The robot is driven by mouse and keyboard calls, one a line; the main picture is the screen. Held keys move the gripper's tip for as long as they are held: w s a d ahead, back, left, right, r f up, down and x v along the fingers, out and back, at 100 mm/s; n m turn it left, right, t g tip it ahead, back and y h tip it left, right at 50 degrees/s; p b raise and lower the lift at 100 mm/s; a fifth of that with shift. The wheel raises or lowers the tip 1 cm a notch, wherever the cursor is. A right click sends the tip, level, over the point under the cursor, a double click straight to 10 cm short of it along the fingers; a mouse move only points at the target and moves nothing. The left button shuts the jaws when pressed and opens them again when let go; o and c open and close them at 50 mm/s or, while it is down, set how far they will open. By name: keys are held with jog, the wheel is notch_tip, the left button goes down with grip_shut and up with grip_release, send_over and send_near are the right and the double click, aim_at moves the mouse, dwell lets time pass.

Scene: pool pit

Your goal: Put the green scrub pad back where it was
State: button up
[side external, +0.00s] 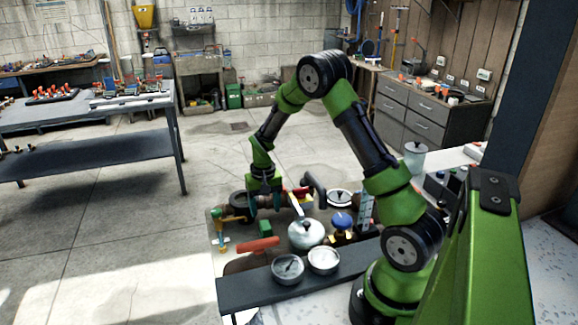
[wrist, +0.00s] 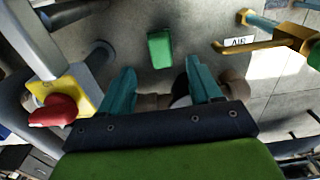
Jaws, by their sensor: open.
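The green scrub pad (wrist: 160,49) lies on the grey surface in the wrist view, a small upright-looking green block beyond my fingertips. In the side view a small green block (side external: 264,228), which looks like the same pad, sits below my gripper (side external: 265,202). My gripper's two teal fingers (wrist: 161,78) are spread apart, with nothing held between them. The pad is apart from the fingers, ahead of the gap. The height between fingers and pad is hard to tell.
Pipework crowds the area: a yellow box with a red knob (wrist: 52,110), a brass handle by an AIR label (wrist: 275,44), a silver dome (side external: 306,233), two round gauges (side external: 323,260) and a red handle (side external: 258,246). Bare grey surface surrounds the pad.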

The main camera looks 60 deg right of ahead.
aim_at(266, 226)
jog(key=s+a+r+n+t, duration=0.1)
jog(key=s+a+r+t, duration=0.1)
jog(key=a+r, duration=0.6)
jog(key=s+a+r+n+t, duration=0.1)
jog(key=s+a+r+t, duration=0.15)
jog(key=r, duration=0.85)
jog(key=s+a+r+n+t+y, duration=0.2)
jog(key=s+a+r, duration=0.4)
jog(key=s+a, duration=0.4)
jog(key=shift+s+n+t, duration=0.35)
jog(key=shift+s+n, duration=0.15)
jog(key=shift+s, duration=0.3)
